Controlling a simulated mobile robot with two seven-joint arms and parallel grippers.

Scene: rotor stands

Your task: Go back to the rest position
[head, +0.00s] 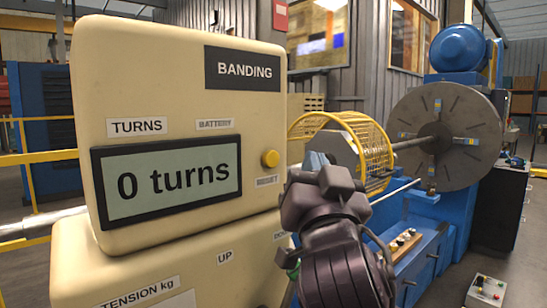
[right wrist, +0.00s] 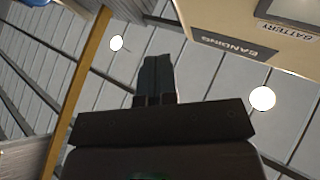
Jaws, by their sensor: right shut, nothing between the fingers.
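My right gripper (head: 318,160) is raised in front of the machine in the head view, just right of the cream banding counter box (head: 180,70). Its fingers are shut with nothing between them, and they also show together in the right wrist view (right wrist: 156,75). A yellow reset button (head: 270,158) is on the box's front, left of the gripper and apart from the fingertips in the picture. The display (head: 168,180) reads "0 turns". My left gripper is not in view.
A yellow cage guard (head: 375,150) and a large grey disc (head: 446,135) belong to the blue machine behind my right arm. A small control box (head: 485,292) is at the lower right. Yellow railings (head: 40,158) run at the left. The grey floor is open at the far right.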

